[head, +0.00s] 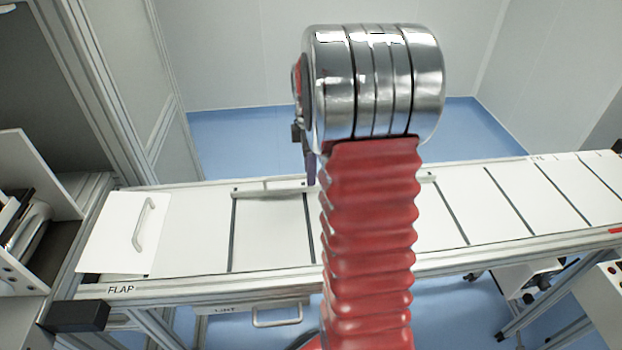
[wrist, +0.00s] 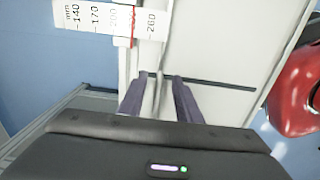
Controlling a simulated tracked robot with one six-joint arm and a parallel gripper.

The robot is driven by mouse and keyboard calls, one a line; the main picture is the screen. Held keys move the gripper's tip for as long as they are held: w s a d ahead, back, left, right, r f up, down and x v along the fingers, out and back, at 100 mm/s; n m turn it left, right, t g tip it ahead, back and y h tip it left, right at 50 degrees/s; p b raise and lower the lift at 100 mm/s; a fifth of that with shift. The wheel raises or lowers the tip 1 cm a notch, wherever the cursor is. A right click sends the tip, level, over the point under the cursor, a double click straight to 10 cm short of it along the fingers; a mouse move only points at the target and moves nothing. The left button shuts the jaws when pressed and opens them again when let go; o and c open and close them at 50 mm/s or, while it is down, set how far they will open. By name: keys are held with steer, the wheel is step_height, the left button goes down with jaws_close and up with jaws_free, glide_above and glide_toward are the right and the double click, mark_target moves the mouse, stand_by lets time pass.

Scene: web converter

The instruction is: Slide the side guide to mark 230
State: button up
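The side guide is a pale rail (head: 270,188) along the far edge of the white conveyor; it also shows as a light bar (wrist: 160,65) in the wrist view. My gripper (wrist: 158,82) has its two dark purple fingers on either side of this bar, with gaps visible, so it looks open. In the head view my arm hides most of the gripper. A white millimetre scale (wrist: 92,16) reads 140, 170, 200 and 260. A red mark (wrist: 134,22) lies between 200 and 260; the number there is not readable. Contact with the bar cannot be told.
The conveyor (head: 270,235) has dark cross gaps. A white flap with a handle (head: 125,230) lies at its left end. A shelf unit (head: 30,200) stands at the far left. A drawer handle (head: 277,318) is below the front rail. My red arm blocks the middle.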

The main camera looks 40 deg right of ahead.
step_height(320, 180, up, 9)
stand_by(0.3)
stand_by(0.6)
steer(key=s+a+r+m+t, duration=0.1)
steer(key=s+a+m+t, duration=0.1)
steer(key=s+a, duration=0.3)
steer(key=s+a+r+m+t, duration=0.1)
steer(key=s+a+m, duration=0.4)
steer(key=a, duration=0.9)
steer(key=s+a+r+m+t, duration=0.1)
steer(key=s+a+m, duration=0.3)
steer(key=a, duration=0.6)
steer(key=shift+s+t, duration=0.8)
steer(key=shift+s, duration=0.3)
steer(key=shift+a, duration=0.1)
